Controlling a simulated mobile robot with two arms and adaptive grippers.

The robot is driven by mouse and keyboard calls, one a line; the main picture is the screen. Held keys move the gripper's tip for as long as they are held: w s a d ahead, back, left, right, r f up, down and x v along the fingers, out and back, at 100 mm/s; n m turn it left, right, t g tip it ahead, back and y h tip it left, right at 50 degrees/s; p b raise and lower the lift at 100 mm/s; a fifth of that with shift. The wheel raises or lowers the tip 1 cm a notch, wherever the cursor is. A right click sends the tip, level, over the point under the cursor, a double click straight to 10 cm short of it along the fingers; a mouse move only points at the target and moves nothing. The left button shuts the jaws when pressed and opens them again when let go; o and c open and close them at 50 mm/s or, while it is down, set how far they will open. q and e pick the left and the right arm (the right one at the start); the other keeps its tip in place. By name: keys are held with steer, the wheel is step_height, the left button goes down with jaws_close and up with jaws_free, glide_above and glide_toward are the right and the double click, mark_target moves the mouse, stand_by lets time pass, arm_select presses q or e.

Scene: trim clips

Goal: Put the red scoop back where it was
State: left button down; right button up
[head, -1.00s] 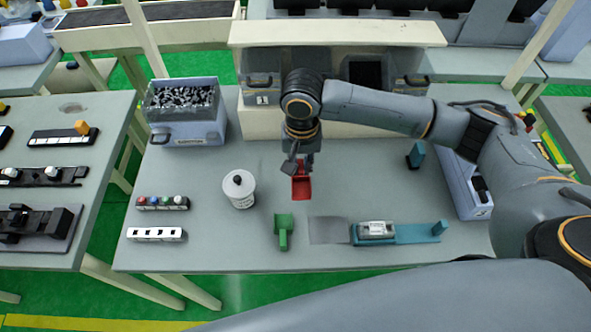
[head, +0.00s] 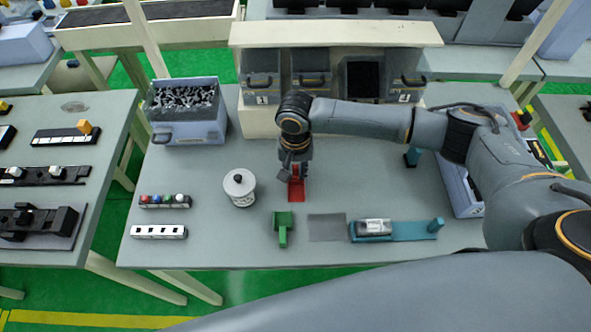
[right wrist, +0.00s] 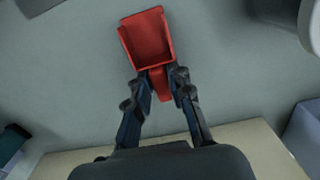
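The red scoop (head: 297,190) is at my right gripper (head: 296,172), over the middle of the grey table behind the green scoop. In the right wrist view the red scoop (right wrist: 148,40) has its open tray pointing away from my right gripper (right wrist: 162,80). The two fingers are closed on either side of its handle. I cannot tell whether the scoop touches the table or hangs just above it. My left gripper is not in view.
A green scoop (head: 283,226) lies in front, beside a dark grey square (head: 327,227) and a teal fixture (head: 410,230). A white canister (head: 240,188) stands to the left. Numbered bins (head: 262,85) sit on a shelf behind. A blue bin of dark parts (head: 188,132) stands back left.

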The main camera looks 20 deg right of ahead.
mark_target(295, 172)
steer(key=shift+o, duration=0.7)
steer(key=shift+r, duration=0.25)
step_height(295, 172, up, 12)
steer(key=b, duration=0.2)
steer(key=shift+f, duration=0.1)
